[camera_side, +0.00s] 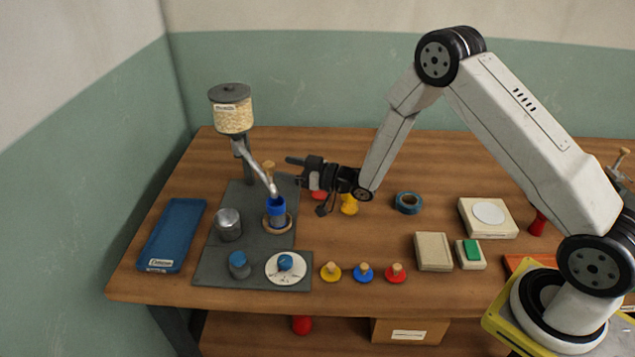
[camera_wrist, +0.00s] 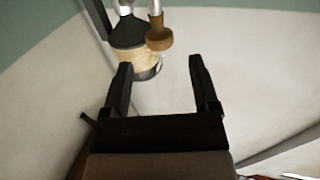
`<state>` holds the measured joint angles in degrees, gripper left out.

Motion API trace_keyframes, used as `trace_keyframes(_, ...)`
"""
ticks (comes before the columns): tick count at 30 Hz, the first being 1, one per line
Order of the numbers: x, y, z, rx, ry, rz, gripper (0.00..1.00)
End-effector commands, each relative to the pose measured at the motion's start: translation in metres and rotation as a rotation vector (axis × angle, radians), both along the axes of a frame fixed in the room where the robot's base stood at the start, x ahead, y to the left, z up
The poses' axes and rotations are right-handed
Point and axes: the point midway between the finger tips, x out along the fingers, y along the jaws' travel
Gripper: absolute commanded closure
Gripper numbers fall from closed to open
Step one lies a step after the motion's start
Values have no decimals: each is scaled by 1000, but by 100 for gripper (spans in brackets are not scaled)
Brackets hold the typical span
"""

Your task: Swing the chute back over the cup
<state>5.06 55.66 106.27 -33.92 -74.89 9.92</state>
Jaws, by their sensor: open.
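The grey metal chute (camera_side: 258,168) slopes down from the hopper (camera_side: 232,112), a clear drum of pale grains. Its lower end shows at the rim of the blue cup (camera_side: 277,207), which stands on a round wooden coaster (camera_side: 277,227). From this angle I cannot tell whether the end is exactly centred over the cup. A wooden knob (camera_side: 268,168) stands up by the chute. My gripper (camera_side: 290,170) is open and empty, just right of the knob and apart from it. In the wrist view the knob (camera_wrist: 159,38) and hopper (camera_wrist: 137,62) lie beyond my open fingertips (camera_wrist: 160,66).
A metal tin (camera_side: 228,224), a blue-topped pot (camera_side: 239,265) and a white dial (camera_side: 286,267) share the grey base. A blue tray (camera_side: 173,235) lies left. Yellow (camera_side: 349,204) and red pieces lie under my wrist. Coloured knobbed discs line the front.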

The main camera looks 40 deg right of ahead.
Motion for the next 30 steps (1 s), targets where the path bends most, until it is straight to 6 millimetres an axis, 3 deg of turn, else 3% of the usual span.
trace_keyframes(18, 52, 28, 0, -1, 2, 0, 23)
trace_keyframes(30, 64, 34, 0, -1, 3, -2, 23)
